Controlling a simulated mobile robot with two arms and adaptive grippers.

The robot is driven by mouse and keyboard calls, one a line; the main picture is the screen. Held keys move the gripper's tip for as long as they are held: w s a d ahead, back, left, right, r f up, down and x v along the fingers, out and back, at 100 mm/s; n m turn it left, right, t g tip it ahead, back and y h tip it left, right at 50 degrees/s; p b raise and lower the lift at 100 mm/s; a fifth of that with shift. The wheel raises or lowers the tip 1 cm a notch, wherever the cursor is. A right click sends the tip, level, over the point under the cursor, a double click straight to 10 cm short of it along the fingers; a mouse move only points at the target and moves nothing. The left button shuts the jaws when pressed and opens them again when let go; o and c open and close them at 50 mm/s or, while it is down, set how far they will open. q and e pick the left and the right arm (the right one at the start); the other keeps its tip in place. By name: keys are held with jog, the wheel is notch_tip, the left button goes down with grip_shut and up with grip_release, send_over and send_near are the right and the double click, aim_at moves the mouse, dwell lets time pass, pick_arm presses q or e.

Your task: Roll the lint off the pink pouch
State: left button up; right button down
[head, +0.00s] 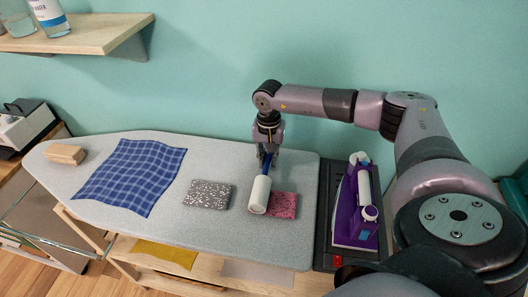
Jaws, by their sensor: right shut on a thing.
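The pink pouch (284,206) lies flat on the grey ironing board (240,241), with light specks on it. My right gripper (266,158) is shut on the blue handle of a lint roller (259,194). The white roller head points down toward the front and covers the left part of the pouch. I cannot tell whether it touches the pouch. A grey speckled pouch (208,195) lies just to the left of the roller. My left gripper is not in view.
A blue checked cloth (131,176) and a wooden block (66,154) lie on the left of the board. A purple iron (357,212) rests on a dark tray at the right end. A wooden shelf (90,35) with bottles hangs at upper left.

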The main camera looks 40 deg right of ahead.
jog(key=shift+s+d, duration=1.65)
jog(key=shift+s, duration=0.25)
jog(key=shift+s+d, duration=1.7)
jog(key=shift+s, duration=0.1)
jog(key=shift+a, duration=0.1)
jog(key=shift+w+a, duration=1.6)
jog(key=shift+w, duration=0.3)
jog(key=shift+w+a+b, duration=1.25)
jog(key=shift+w+a, duration=1.2)
jog(key=shift+w, duration=0.3)
jog(key=shift+r, duration=0.15)
jog(key=shift+r+p, duration=1.7)
jog(key=shift+r, duration=1.2)
